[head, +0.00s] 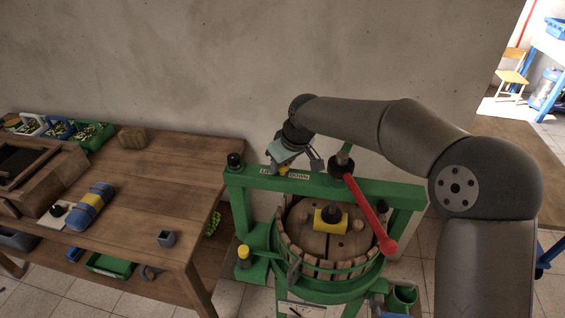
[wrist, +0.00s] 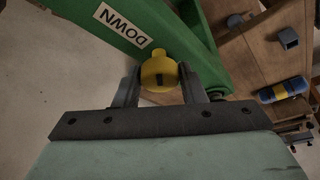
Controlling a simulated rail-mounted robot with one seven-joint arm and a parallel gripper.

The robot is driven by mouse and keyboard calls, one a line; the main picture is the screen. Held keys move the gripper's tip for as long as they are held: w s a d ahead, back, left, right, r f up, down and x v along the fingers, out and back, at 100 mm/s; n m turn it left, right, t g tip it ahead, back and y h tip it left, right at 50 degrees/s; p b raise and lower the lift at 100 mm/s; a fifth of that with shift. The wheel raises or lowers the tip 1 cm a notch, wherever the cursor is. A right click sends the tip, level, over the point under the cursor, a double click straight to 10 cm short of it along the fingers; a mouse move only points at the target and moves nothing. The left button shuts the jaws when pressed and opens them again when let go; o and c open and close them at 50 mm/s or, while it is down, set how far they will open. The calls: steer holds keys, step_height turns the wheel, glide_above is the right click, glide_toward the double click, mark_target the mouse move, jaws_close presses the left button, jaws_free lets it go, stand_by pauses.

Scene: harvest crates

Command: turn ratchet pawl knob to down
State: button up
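The yellow ratchet pawl knob (wrist: 160,72) sits by the green beam of the press, beside a white DOWN label (wrist: 123,25) in the wrist view. A dark mark shows on the knob's near side. My gripper (wrist: 160,70) has one finger on each side of the knob, close against it, and looks shut on it. In the head view my gripper (head: 281,163) is at the beam's left part, mostly covering the knob (head: 284,169). The DOWN label (head: 299,176) is just right of it. Where the knob points is hard to tell.
A red-handled lever (head: 370,212) slants down in front of the green press beam (head: 385,188). A wooden slatted basket (head: 290,250) stands below. A wooden workbench (head: 140,205) with a blue-yellow roll (head: 91,207) and crates is at left. A wall is close behind.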

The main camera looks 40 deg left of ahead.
steer(key=shift+o, duration=1.2)
steer(key=b+v, duration=0.1)
steer(key=v, duration=1.6)
steer(key=shift+r+b, duration=0.25)
steer(key=shift+b, duration=0.15)
steer(key=shift+d, duration=0.1)
steer(key=s+d+f+m+h, duration=0.15)
steer(key=d+f+m, duration=0.25)
steer(key=d, duration=1)
steer(key=s+d+f+m+h, duration=0.1)
steer(key=d+f+m+h, duration=0.2)
steer(key=d, duration=1)
steer(key=s+d+f+m, duration=0.4)
steer(key=s+d+f, duration=0.1)
steer(key=s+d, duration=0.2)
steer(key=s+d+f+m, duration=0.3)
steer(key=s+d+f, duration=0.2)
steer(key=s+d, duration=0.3)
steer(key=shift+d+m+g, duration=0.4)
steer(key=shift+d, duration=0.8)
